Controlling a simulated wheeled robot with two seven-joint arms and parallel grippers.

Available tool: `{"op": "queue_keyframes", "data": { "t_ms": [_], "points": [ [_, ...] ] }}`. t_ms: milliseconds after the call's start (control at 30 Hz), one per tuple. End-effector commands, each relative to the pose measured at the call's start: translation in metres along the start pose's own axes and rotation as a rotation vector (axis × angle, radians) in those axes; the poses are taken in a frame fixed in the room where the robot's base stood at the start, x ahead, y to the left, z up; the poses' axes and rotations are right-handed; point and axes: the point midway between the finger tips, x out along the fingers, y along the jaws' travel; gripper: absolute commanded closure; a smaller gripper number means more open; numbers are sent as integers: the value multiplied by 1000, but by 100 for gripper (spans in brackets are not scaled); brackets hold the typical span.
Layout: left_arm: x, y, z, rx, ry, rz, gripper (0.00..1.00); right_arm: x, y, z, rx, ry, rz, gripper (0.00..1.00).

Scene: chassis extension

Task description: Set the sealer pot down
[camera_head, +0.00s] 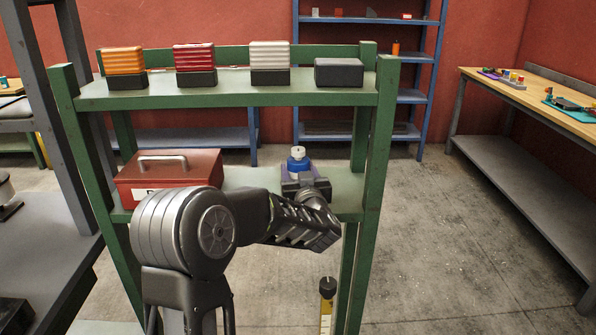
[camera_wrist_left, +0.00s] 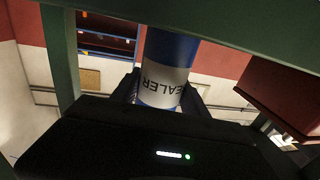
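The sealer pot (camera_head: 298,160), blue with a white cap, is at the right part of the green rack's middle shelf (camera_head: 347,185). My left gripper (camera_head: 299,180) is at the pot, with my arm in front of its lower part. In the left wrist view, the pot (camera_wrist_left: 166,75) shows a white label with upside-down lettering. The left gripper's fingers (camera_wrist_left: 166,92) lie close against both sides of it and look shut on it. The pot's base is hidden, so I cannot tell whether it touches the shelf. My right gripper is not in view.
A red toolbox (camera_head: 168,175) stands left of the pot. The rack's upper shelf (camera_head: 225,98) carries orange, red and white ribbed items and a dark box (camera_head: 339,72). Rack posts (camera_head: 377,140) flank the shelf. A black-topped yellow item (camera_head: 327,300) is below.

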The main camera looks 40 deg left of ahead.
Motion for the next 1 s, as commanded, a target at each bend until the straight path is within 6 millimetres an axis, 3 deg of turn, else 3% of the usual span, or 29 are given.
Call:
{"op": "queue_keyframes", "data": {
  "t_ms": [267,600,767,1000],
  "points": [
    [0,0,0,0,-1,0,26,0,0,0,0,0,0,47],
    [0,0,-6,0,0,0,26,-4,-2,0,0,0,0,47],
    [-17,1,-3,-1,0,2,26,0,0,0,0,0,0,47],
    [-66,1,-2,0,-1,4,26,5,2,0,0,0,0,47]
  ]
}}
